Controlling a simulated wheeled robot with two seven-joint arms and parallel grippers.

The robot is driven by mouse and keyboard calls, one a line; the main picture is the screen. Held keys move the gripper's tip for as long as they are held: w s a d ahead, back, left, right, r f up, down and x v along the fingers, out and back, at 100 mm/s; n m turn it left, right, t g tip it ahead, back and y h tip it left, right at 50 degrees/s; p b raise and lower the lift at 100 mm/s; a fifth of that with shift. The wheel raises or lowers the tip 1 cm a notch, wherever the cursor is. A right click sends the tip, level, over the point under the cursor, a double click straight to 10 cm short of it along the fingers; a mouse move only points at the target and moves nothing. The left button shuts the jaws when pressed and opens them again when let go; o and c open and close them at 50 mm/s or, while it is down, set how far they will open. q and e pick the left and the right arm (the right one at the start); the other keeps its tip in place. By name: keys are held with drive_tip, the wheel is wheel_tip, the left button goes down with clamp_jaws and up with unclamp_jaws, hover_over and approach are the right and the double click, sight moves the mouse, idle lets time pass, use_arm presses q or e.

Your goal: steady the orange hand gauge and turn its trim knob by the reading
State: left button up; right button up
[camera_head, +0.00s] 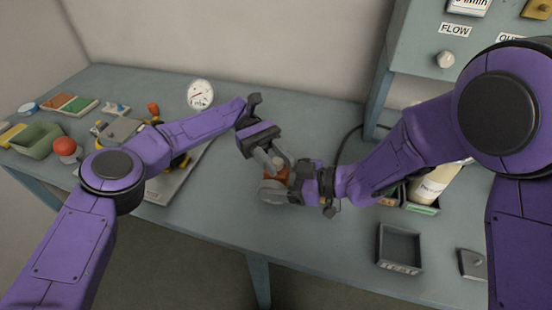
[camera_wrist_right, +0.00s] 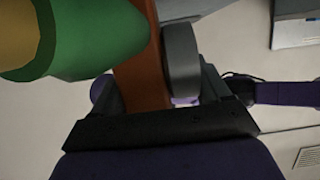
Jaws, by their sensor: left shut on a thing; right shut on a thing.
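The orange hand gauge (camera_head: 279,174) is in the middle of the head view, over the table's front part. Its grey round part (camera_head: 272,191) faces down and left. My left gripper (camera_head: 275,162) is shut on the gauge from above and behind. My right gripper (camera_head: 299,177) is shut on it from the right. The fingers hide much of the gauge, and I cannot make out the trim knob or the reading. In the right wrist view an orange-brown piece (camera_wrist_right: 143,60) runs beside a grey part (camera_wrist_right: 181,62), with a green rounded part (camera_wrist_right: 75,45) close to the camera.
A white dial (camera_head: 200,94) stands at the back. A green bin (camera_head: 37,141) and a red dome (camera_head: 65,147) are at left. A dark open box (camera_head: 381,240) and a pale bottle (camera_head: 432,186) are at right. The front middle of the table (camera_head: 240,228) is clear.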

sight(277, 161)
idle(0.4)
use_arm(q)
drive_tip(key=o, duration=0.9)
drive_tip(key=shift+o, duration=0.2)
wheel_tip(277, 161, up, 10)
